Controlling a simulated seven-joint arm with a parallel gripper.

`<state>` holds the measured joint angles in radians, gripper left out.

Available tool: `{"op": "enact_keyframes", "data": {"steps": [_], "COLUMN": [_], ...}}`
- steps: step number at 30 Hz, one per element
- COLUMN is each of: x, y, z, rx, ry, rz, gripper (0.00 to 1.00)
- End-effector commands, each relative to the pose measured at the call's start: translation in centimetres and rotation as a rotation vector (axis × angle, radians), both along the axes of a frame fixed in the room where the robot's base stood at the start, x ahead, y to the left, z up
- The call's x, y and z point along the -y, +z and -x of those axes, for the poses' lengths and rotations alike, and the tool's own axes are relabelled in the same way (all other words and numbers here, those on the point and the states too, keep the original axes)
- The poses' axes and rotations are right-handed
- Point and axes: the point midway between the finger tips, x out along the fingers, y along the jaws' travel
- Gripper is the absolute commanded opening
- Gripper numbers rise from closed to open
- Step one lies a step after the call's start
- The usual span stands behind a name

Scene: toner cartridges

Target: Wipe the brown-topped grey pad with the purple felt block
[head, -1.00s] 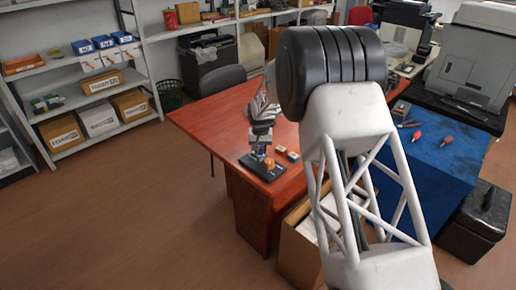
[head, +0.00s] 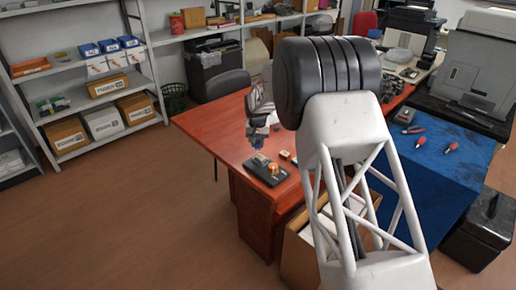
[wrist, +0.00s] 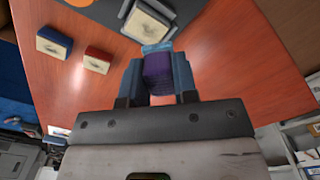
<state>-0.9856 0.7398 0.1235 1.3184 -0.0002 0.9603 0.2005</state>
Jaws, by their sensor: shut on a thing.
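My gripper (wrist: 158,82) is shut on the purple felt block (wrist: 158,72), which sits between its blue fingers in the wrist view. In the head view my gripper (head: 257,146) is above the red-brown table, at the dark tray's far edge. A grey pad with a tan-brown top (wrist: 150,20) lies just beyond the block's light blue end in the wrist view. Whether the block touches this pad cannot be told. The block is too small to make out clearly in the head view.
A dark tray (head: 266,177) lies near the table corner with an orange item (head: 273,169) on it. A blue-edged pad (wrist: 54,42) and a red-edged pad (wrist: 97,61) lie beside it. The table's left part (head: 205,122) is clear.

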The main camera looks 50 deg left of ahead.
Motion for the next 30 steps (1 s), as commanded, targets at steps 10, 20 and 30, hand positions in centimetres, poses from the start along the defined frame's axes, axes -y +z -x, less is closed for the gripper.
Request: {"op": "enact_keyframes", "data": {"steps": [10,20,30], "x": [0.0,0.0,0.5], "y": [3.2,4.1,3.9], "z": [0.0,0.0,-0.5], "rx": [0.001,0.001,0.0], "ry": [0.0,0.0,-0.005], "rz": [-0.001,-0.001,0.0], "gripper": [0.05,0.05,0.05]}}
